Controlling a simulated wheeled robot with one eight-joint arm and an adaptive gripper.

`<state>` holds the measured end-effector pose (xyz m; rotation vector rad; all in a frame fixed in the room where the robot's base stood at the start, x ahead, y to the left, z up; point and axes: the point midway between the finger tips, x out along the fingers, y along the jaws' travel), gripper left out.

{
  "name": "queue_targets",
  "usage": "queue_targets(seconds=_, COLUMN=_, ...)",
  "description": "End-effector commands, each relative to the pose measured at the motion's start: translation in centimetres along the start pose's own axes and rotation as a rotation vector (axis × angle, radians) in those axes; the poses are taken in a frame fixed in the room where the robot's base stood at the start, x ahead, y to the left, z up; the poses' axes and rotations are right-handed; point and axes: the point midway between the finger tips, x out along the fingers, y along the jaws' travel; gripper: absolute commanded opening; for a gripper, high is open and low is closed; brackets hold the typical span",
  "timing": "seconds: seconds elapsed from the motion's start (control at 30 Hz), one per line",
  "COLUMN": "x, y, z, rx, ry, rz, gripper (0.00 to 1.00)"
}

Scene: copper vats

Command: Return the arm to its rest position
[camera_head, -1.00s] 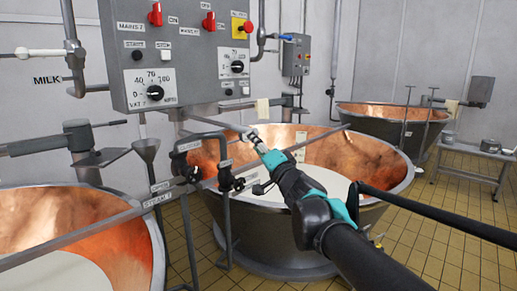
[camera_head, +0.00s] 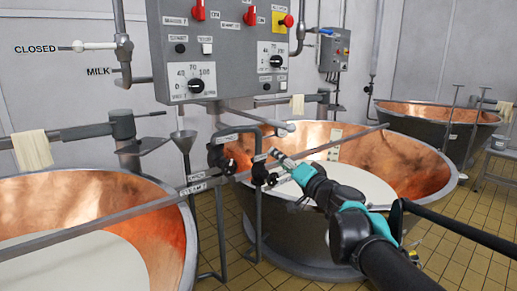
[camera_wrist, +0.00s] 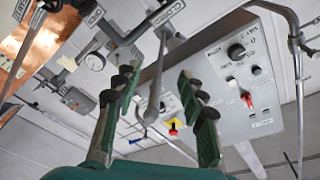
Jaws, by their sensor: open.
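My gripper (camera_head: 277,158) is at the end of my arm, which reaches in from the lower right in the head view. It appears just right of the black valve handles, over the near side of the middle copper vat (camera_head: 420,165). I cannot tell its exact distance from the valves. In the wrist view my gripper (camera_wrist: 160,85) has its two green-and-black fingers spread apart, with nothing between them. The arm is stretched out forward.
Black valve handles (camera_head: 262,174) sit on pipes beside the gripper. A grey control panel (camera_head: 225,50) hangs above; it also fills much of the wrist view (camera_wrist: 235,80). A left vat (camera_head: 150,225) and a far vat (camera_head: 440,112) hold the sides. Tiled floor (camera_head: 440,255) lies at lower right.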

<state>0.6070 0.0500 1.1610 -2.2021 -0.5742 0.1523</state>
Motion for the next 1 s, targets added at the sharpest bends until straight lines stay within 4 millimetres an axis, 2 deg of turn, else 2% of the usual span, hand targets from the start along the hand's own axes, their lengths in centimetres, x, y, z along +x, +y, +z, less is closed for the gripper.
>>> queue_targets(seconds=0.1, x=0.1, y=2.0, z=5.0, rx=-0.080, ry=-0.174, rz=0.031, gripper=0.41)
queue_targets(seconds=0.27, x=-1.3, y=6.2, z=11.6, rx=-0.174, ry=-0.413, rz=0.128, gripper=0.41)
queue_targets(seconds=0.4, x=-4.0, y=11.1, z=16.1, rx=-0.248, ry=-0.609, rz=0.266, gripper=0.41)
queue_targets(seconds=0.5, x=-6.6, y=14.9, z=18.3, rx=-0.301, ry=-0.733, rz=0.393, gripper=0.41)
queue_targets(seconds=0.6, x=-9.7, y=18.7, z=19.5, rx=-0.351, ry=-0.835, rz=0.540, gripper=0.41)
queue_targets(seconds=0.73, x=-13.4, y=22.7, z=19.6, rx=-0.406, ry=-0.920, rz=0.724, gripper=0.41)
queue_targets(seconds=0.9, x=-16.5, y=25.4, z=18.8, rx=-0.452, ry=-0.963, rz=0.883, gripper=0.41)
queue_targets(seconds=1.0, x=-17.2, y=26.0, z=18.6, rx=-0.462, ry=-0.970, rz=0.919, gripper=0.41)
